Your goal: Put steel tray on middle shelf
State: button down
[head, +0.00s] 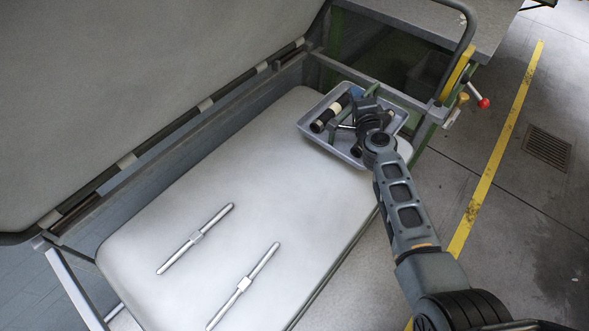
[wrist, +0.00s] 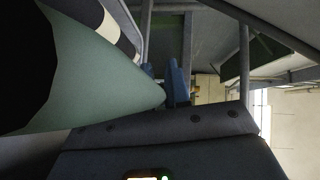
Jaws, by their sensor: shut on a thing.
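The steel tray (head: 306,128) is a shallow grey tray at the far right end of a white shelf (head: 230,165) in the head view. It holds dark cylinders, one with a pale band (head: 328,114). I cannot tell whether the tray rests on the shelf or hangs just above it. My gripper (head: 364,95) is over the tray's far right part and shut on it, though the grip itself is largely hidden. In the wrist view the blue fingertips (wrist: 170,82) are close together beside a pale green tapered object (wrist: 90,75).
Two metal rods (head: 197,237) (head: 243,284) lie on the near part of the white shelf. A large grey panel (head: 130,80) overhangs at left. A frame post with a yellow part and red knob (head: 483,103) stands right of the tray. Open floor with a yellow line (head: 505,130) lies right.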

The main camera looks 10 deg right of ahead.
aim_at(329, 146)
jog(key=s+a+f+b, duration=0.1)
jog(key=s+a+f, duration=0.1)
jog(key=a, duration=0.1)
jog(key=s+a+f+b, duration=0.1)
jog(key=s+a+f, duration=0.1)
jog(key=a, duration=0.1)
jog(key=s+a+f+b, duration=0.1)
jog(key=s+a+f, duration=0.1)
jog(key=a, duration=0.1)
jog(key=shift+s+a+f+b, duration=0.1)
jog(key=shift+a+f+b, duration=0.25)
jog(key=shift+f+b, duration=0.05)
notch_tip(329, 146, down, 4)
jog(key=b, duration=0.3)
jog(key=shift+b, duration=0.35)
jog(key=shift+f, duration=0.2)
jog(key=c, duration=1.1)
grip_release()
jog(key=shift+s+r, duration=0.2)
jog(key=shift+s, duration=0.05)
jog(key=p+v, duration=0.3)
jog(key=v, duration=0.8)
jog(key=shift+s, duration=0.3)
